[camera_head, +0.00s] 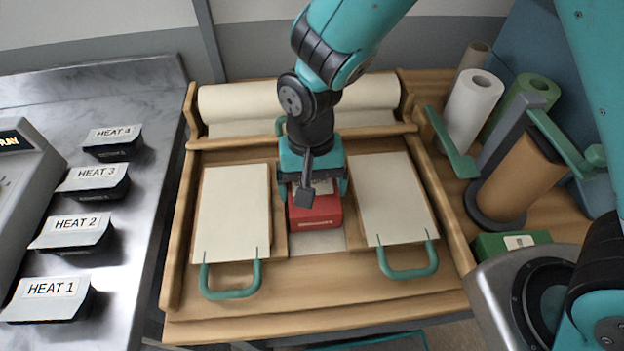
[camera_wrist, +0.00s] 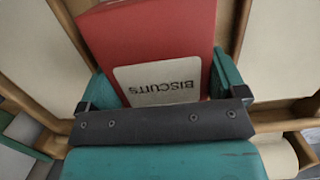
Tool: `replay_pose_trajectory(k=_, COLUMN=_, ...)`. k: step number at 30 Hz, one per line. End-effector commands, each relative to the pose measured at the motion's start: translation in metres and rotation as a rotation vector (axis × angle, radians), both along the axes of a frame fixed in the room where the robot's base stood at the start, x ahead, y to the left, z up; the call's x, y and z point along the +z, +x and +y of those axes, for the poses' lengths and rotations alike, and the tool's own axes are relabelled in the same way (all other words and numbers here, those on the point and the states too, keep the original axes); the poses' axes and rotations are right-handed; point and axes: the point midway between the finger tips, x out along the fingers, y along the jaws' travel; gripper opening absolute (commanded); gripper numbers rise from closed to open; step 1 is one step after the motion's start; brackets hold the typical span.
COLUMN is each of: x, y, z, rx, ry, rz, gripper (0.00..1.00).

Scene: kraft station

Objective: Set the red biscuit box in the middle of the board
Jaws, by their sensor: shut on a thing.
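The red biscuit box (camera_head: 316,212) is between the two cream panels of the wooden board (camera_head: 300,285), over the pale middle strip. My gripper (camera_head: 313,185) is shut on the box from above, with a teal finger on each side of it. In the wrist view the red box (camera_wrist: 155,35) fills the space between the fingers, and its pale label reads BISCUITS. My gripper (camera_wrist: 165,100) hides the near part of the box there. I cannot tell whether the underside of the box touches the board.
Cream panels with green handles lie left (camera_head: 233,210) and right (camera_head: 393,198) of the box. A paper roll (camera_head: 225,101) spans the back. Black HEAT containers (camera_head: 75,235) stand on the steel counter at left. Upright rolls (camera_head: 472,110) and a green box (camera_head: 512,243) are at right.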

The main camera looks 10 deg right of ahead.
Motion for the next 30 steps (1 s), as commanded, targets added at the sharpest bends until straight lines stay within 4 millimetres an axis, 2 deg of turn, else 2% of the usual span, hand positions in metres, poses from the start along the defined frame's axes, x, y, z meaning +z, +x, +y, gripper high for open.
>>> replay_pose_trajectory(k=3, x=-0.006, y=0.0, z=0.0, rx=0.0, ry=0.0, rz=0.0, gripper=0.6)
replay_pose_trajectory(k=13, x=-0.007, y=0.0, z=0.0, rx=0.0, ry=0.0, rz=-0.001, gripper=0.6)
replay_pose_trajectory(k=14, x=-0.007, y=0.0, z=0.0, rx=0.0, ry=0.0, rz=-0.001, gripper=0.92)
replay_pose_trajectory(k=15, x=-0.007, y=0.0, z=0.0, rx=0.0, ry=0.0, rz=-0.001, gripper=1.0)
replay_pose_trajectory(k=24, x=-0.003, y=0.001, z=0.0, rx=0.0, ry=0.001, rz=-0.001, gripper=1.0)
replay_pose_trajectory(k=26, x=0.003, y=0.002, z=0.0, rx=0.0, ry=0.002, rz=-0.002, gripper=1.0)
replay_pose_trajectory(k=30, x=0.028, y=0.007, z=0.001, rx=-0.001, ry=0.005, rz=-0.006, gripper=1.0)
